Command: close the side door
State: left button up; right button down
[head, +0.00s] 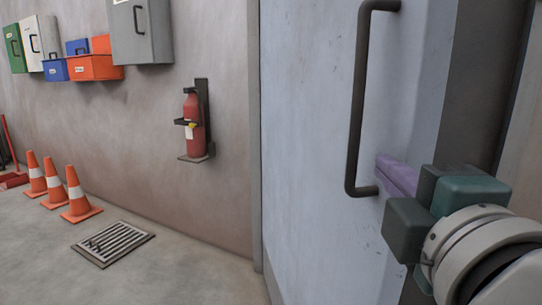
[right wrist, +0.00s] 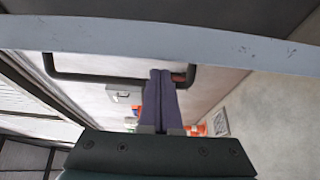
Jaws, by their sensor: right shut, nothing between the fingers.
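The side door (head: 310,150) is a pale blue-grey panel filling the right half of the head view. Its dark bar handle (head: 357,100) runs upright along the panel. The right wrist view shows the door edge-on as a pale band (right wrist: 150,40), with the handle (right wrist: 90,78) sticking out from it. My right gripper (head: 381,170) has purple fingers pressed together with nothing between them. The fingertips are beside the handle's lower end; in the right wrist view the fingers (right wrist: 160,78) overlap the bar. I cannot tell whether they touch it. My left gripper is out of view.
A fire extinguisher (head: 193,125) hangs on the wall left of the door. Several bins and boxes hang farther left, such as an orange bin (head: 95,67). Orange cones (head: 78,195) stand near a floor grate (head: 113,243). Floor between grate and door is clear.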

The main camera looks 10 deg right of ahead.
jog(key=shift+w+d, duration=0.15)
jog(key=shift+w, duration=0.8)
jog(key=shift+d, duration=0.15)
